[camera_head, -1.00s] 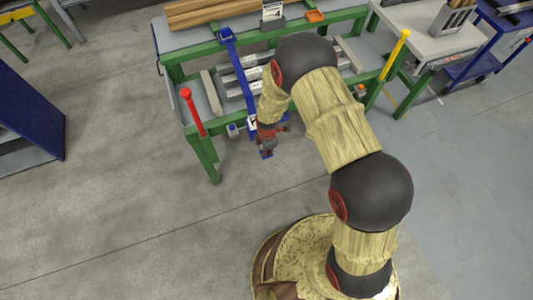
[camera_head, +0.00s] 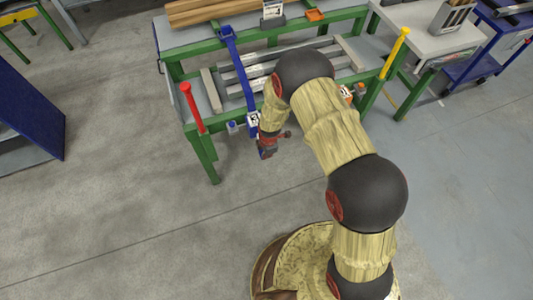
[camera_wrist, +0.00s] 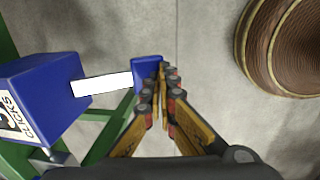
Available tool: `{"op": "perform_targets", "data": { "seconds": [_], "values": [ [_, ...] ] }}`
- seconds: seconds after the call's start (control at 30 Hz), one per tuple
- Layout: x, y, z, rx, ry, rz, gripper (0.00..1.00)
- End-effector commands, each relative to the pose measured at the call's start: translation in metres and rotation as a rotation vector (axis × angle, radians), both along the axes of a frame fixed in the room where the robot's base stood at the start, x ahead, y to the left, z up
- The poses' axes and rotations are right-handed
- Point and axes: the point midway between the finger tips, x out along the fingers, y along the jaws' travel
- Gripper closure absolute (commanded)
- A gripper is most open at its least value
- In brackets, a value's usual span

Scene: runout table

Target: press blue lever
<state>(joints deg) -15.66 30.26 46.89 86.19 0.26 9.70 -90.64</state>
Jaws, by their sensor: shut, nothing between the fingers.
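The blue lever shows in the wrist view as a white bar (camera_wrist: 102,83) with a blue end pad (camera_wrist: 146,69). It sticks out from a blue box (camera_wrist: 45,95) with a label reading "CLICKS". My gripper (camera_wrist: 163,68) is shut and empty, its fingertips right beside the pad's right edge. I cannot tell whether they touch it. In the head view my gripper (camera_head: 266,154) is at the front of the green-framed table (camera_head: 208,150), just in front of the blue box (camera_head: 253,122). The lever pad is hidden there behind my gripper.
A red handle (camera_head: 193,108) stands at the table's left corner and a yellow one (camera_head: 395,54) at its right. A long blue bar (camera_head: 238,65) crosses the table, with grey metal bars (camera_head: 240,74) under it. The floor in front is clear.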

Motion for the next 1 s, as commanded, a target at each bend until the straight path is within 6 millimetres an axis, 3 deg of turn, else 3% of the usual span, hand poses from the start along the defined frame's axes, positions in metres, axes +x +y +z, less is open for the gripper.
{"op": "perform_targets", "data": {
  "seconds": [0.77,1.0],
  "values": [
    [0.001,0.0,-0.01,-0.001,0.002,0.0,1.0],
    [0.0,0.009,0.012,0.0,0.0,-0.001,1.0]
  ]
}}
